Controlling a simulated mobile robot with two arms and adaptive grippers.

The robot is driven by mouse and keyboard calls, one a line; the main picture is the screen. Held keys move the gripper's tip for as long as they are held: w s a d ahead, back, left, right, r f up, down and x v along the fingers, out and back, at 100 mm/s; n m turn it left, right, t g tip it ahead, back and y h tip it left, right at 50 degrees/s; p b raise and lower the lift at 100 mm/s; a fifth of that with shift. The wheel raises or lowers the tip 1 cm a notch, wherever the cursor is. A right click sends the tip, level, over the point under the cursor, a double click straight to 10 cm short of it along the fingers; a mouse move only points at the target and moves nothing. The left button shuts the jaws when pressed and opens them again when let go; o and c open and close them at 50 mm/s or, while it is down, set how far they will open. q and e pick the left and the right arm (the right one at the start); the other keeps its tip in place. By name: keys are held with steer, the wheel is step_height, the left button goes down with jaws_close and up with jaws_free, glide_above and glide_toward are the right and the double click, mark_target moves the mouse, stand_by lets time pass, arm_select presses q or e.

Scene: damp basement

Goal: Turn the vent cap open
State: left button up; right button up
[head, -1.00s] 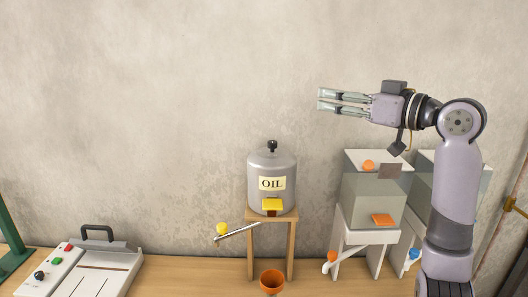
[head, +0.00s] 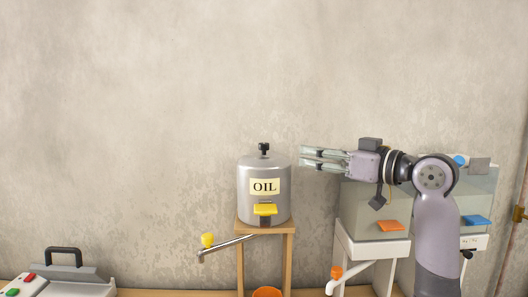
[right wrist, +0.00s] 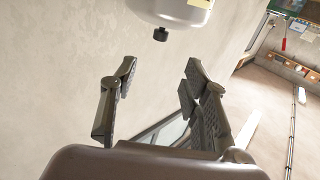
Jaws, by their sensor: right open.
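A grey metal tank (head: 264,205) labelled OIL stands upright on a wooden stand. A small black vent cap (head: 264,148) sits on top of it. My right gripper (head: 302,156) is open and empty, just right of the cap at about its height, with fingers pointing left. In the right wrist view the cap (right wrist: 160,34) shows beyond the gap between the open fingers (right wrist: 155,78), roughly centred between them and apart from both. Whether the cap is turned open or closed cannot be told. My left gripper is not in view.
A clear tank (head: 365,208) stands under my right arm. A device with a handle (head: 63,257) is at lower left. Wall space above is free.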

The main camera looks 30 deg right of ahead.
mark_target(268, 145)
steer(key=p+x, duration=0.4)
steer(key=x, duration=1.1)
steer(key=shift+a+r+p, duration=0.1)
steer(key=shift+r+p, duration=0.05)
steer(key=shift+p, duration=0.25)
steer(key=shift+w+a, duration=0.2)
steer(key=shift+w, duration=0.3)
steer(key=shift+c, duration=0.5)
jaws_close()
